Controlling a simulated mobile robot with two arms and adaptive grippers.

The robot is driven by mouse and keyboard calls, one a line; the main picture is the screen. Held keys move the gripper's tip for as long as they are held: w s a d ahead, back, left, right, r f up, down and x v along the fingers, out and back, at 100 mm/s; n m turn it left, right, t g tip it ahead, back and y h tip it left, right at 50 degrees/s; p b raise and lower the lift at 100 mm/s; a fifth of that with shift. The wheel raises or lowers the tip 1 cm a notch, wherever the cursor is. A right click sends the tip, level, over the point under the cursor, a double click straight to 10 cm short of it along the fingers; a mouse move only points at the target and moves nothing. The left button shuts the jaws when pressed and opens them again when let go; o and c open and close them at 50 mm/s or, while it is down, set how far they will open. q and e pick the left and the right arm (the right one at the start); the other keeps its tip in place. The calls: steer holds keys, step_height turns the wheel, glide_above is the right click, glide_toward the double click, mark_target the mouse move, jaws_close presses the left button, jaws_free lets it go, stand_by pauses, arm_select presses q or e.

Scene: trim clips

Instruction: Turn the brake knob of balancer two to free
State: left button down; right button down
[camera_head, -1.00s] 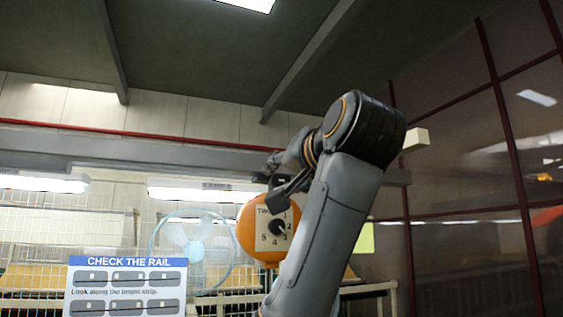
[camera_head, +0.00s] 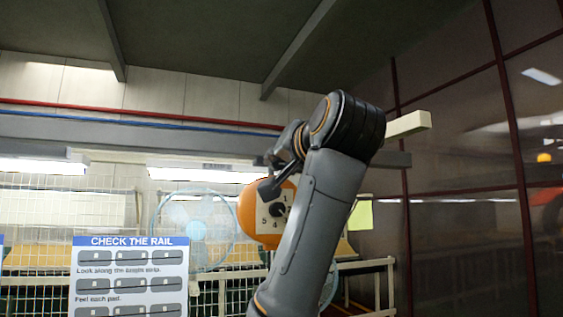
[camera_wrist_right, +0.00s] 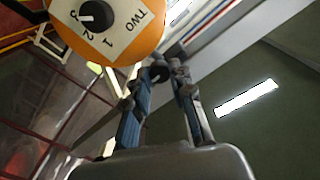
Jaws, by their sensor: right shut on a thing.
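Balancer two is an orange round housing (camera_head: 246,212) with a white dial plate, partly behind my right arm in the head view. In the right wrist view its orange edge (camera_wrist_right: 62,45) and plate (camera_wrist_right: 130,38), marked "TWO" with numbers, fill the upper left. A black dial knob with a white pointer (camera_wrist_right: 96,17) sits on the plate. My right gripper (camera_head: 268,187), also in the right wrist view (camera_wrist_right: 160,78), is beside the housing. Its fingers are shut on a small black knob (camera_wrist_right: 158,71), apparently the brake knob; its marking cannot be read. My left gripper is out of view.
A "CHECK THE RAIL" board (camera_head: 130,270) stands at the lower left. A pale blue fan (camera_head: 193,228) and wire mesh are behind. A grey beam (camera_head: 120,136) runs above the balancer. Dark glazed panels (camera_head: 460,190) are at the right.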

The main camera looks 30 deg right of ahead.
steer(key=shift+f+n+b, duration=0.15)
steer(key=shift+n+b, duration=0.75)
steer(key=n+b, duration=0.2)
steer(key=shift+n, duration=0.3)
steer(key=n+b, duration=0.3)
steer(key=n, duration=0.2)
steer(key=shift+n, duration=0.3)
steer(key=n+b, duration=0.1)
steer(key=n, duration=0.2)
steer(key=shift+n, duration=0.3)
steer(key=shift+n+y+b, duration=0.3)
steer(key=shift+n+b, duration=0.05)
steer(key=shift+n, duration=1.95)
